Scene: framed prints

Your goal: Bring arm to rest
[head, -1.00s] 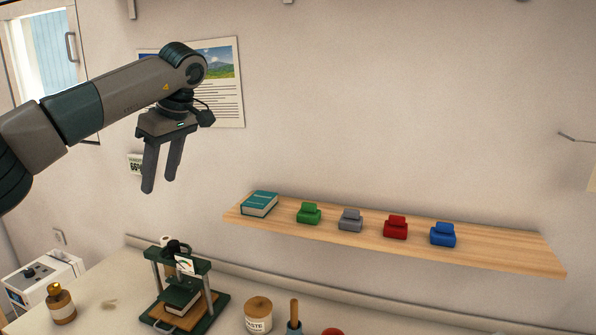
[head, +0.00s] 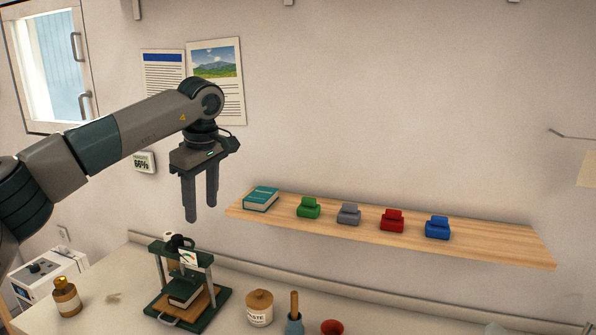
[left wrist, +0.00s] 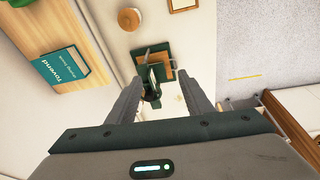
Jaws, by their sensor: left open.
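My left gripper (head: 201,213) hangs in the air, fingers pointing down and apart with nothing between them. It is left of the wooden shelf and above the green press on the counter. In the left wrist view its two fingers (left wrist: 160,92) reach toward the press (left wrist: 152,68), which lies below and beyond them. My left arm comes in from the left edge of the head view, bent at the elbow. My right gripper is in neither view.
A wall shelf (head: 502,246) holds a teal book (head: 261,199) and green, grey, red and blue clips. The press (head: 184,290) with a green book, a brown bottle (head: 66,297) and a lidded jar (head: 260,308) stand on the counter. The wall above the shelf is clear.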

